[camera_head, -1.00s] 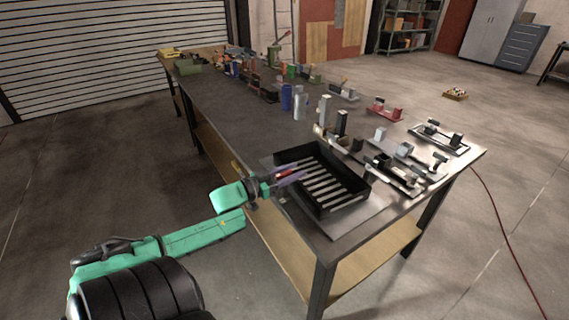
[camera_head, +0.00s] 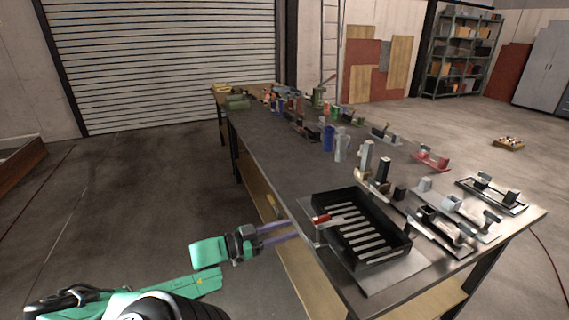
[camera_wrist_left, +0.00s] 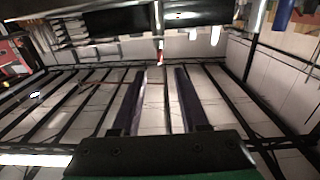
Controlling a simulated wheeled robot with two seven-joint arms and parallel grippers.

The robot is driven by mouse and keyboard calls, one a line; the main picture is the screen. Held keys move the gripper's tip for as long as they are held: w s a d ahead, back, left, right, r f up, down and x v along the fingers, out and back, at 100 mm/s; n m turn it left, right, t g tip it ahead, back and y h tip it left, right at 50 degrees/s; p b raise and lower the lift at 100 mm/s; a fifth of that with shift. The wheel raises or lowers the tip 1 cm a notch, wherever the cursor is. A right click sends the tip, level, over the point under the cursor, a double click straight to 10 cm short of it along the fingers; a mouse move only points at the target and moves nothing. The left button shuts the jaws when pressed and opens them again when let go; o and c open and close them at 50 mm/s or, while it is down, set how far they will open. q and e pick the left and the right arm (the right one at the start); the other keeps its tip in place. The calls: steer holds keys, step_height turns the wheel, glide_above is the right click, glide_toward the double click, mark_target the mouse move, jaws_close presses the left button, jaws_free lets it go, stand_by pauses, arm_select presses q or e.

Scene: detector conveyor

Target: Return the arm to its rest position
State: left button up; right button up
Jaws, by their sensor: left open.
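My left arm (camera_head: 150,294) is green and comes in from the lower left of the head view. Its gripper (camera_head: 297,231) has two purple-grey fingers that point right, toward the near long side of the dark workbench (camera_head: 290,171). In the left wrist view the two fingers (camera_wrist_left: 157,98) stand apart with nothing between them. A black slotted tray (camera_head: 398,256) sits on the bench's near right end, with a small red-ended item (camera_head: 321,218) at its left edge. My right gripper does not show.
Several metal fixtures (camera_head: 440,225) stand right of the tray. A blue cylinder (camera_head: 327,138) and a silver one (camera_head: 341,146) stand mid-bench. A wooden shelf (camera_head: 305,280) runs under the bench. The floor (camera_head: 130,190) left of the bench is clear.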

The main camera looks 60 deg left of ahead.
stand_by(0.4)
arm_select(q)
steer(key=s+a+f+n+g+y, duration=0.2)
steer(key=s+a+f+y, duration=0.1)
steer(key=f, duration=0.6)
steer(key=s+a+f+n+g+y, duration=0.1)
steer(key=s+a+f+g+y, duration=0.2)
steer(key=f, duration=0.7)
steer(key=s+d+f+n+g, duration=0.1)
steer(key=s+d+f+g, duration=0.15)
steer(key=f, duration=0.45)
steer(key=s+d+f+g, duration=0.1)
steer(key=s+f, duration=0.3)
steer(key=f, duration=0.2)
steer(key=s+d+f+m+g+h, duration=0.1)
steer(key=s+d+f+g, duration=0.3)
steer(key=d+f, duration=0.5)
steer(key=s+d+f+m+g+h, duration=0.1)
steer(key=s+d+f+m+g, duration=0.2)
steer(key=s+d+f, duration=0.6)
steer(key=d+g, duration=0.1)
steer(key=d, duration=0.3)
steer(key=shift+f, duration=0.1)
